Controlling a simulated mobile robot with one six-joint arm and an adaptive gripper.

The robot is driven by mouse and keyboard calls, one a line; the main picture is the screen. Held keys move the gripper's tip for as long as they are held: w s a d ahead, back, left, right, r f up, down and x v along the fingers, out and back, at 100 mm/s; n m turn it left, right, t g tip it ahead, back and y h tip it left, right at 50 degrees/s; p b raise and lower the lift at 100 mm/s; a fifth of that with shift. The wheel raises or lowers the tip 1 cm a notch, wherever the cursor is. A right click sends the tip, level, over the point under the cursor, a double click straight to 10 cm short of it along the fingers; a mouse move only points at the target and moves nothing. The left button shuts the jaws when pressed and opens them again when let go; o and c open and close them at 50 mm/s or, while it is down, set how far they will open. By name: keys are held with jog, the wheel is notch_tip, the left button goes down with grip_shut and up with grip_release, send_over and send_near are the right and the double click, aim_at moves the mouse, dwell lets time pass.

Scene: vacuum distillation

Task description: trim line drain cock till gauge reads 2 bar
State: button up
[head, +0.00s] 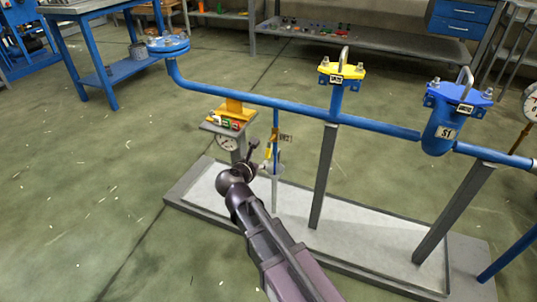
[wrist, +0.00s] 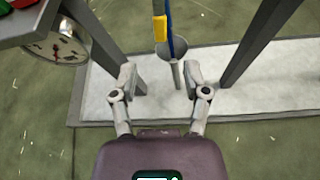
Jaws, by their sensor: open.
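A thin blue drain pipe (head: 276,122) drops from the blue line, with a yellow lever (head: 268,152) on it and a small tag beside it. I take this to be the drain cock. The yellow lever also shows in the wrist view (wrist: 160,28) at the top, hanging down along the pipe, beyond my fingertips. My gripper (wrist: 160,82) is open and empty, its fingers apart on either side of the funnel's stem. In the head view my gripper (head: 262,158) is close to the cock, partly hidden by my arm. A round gauge (head: 228,143) hangs left; it shows larger in the wrist view (wrist: 62,42), its reading too small to tell.
A grey funnel (wrist: 178,52) stands under the pipe. Grey posts (head: 325,175) flank the space and rise from a pale tray (head: 345,232). A small panel with coloured buttons (head: 226,123) sits above the gauge. The blue line (head: 250,98) runs overhead. Open floor lies left.

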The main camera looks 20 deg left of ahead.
aim_at(267, 152)
jog(key=b+x, duration=0.3)
jog(key=x, duration=0.7)
jog(key=shift+w+d+f+b, duration=0.1)
jog(key=shift+w+f+b, duration=0.1)
jog(key=shift+w+b, duration=0.15)
grip_shut()
